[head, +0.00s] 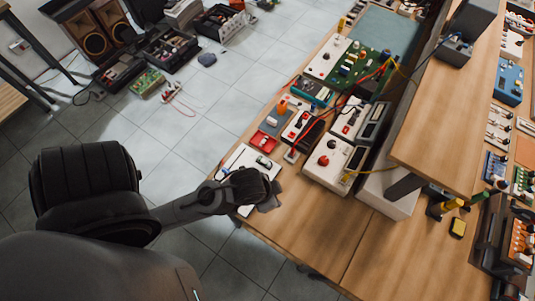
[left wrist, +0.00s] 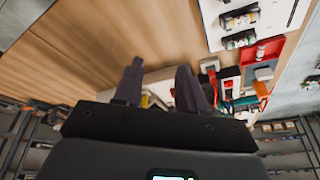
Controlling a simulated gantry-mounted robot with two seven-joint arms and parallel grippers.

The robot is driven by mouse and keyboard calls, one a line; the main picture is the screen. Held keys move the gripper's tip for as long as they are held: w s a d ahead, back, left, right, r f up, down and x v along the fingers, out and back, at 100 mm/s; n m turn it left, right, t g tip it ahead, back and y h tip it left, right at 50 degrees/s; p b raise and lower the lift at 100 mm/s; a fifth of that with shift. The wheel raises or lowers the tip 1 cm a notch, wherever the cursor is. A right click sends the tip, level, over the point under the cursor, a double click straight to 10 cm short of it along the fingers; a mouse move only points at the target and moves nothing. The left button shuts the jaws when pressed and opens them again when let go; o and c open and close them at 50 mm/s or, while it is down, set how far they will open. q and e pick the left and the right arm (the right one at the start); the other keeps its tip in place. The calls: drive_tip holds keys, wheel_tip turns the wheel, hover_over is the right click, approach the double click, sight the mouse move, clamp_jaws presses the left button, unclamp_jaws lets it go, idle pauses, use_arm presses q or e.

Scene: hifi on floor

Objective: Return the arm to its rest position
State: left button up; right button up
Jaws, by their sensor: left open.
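My left arm comes in from the left in the head view. Its gripper (head: 268,195) is over the near left edge of the wooden bench (head: 300,225), beside a white board (head: 248,165). In the left wrist view my left gripper (left wrist: 159,78) shows two dark fingers spread apart with nothing between them. Whether the fingers touch the bench cannot be told. My right gripper is in neither view.
A red tray (head: 263,141), a white box with a red knob (head: 325,163) and a green circuit board (head: 365,65) stand further along the bench. A raised wooden shelf (head: 450,110) is at right. Speakers (head: 92,40) and crates are on the tiled floor. The bench's near part is clear.

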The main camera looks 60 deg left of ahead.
use_arm(q)
drive_tip(key=shift+s+a, duration=0.25)
drive_tip(key=shift+s, duration=0.35)
drive_tip(key=shift+r, duration=0.1)
wheel_tip(320, 180, up, 18)
drive_tip(key=p, duration=1.8)
drive_tip(key=shift+r, duration=0.1)
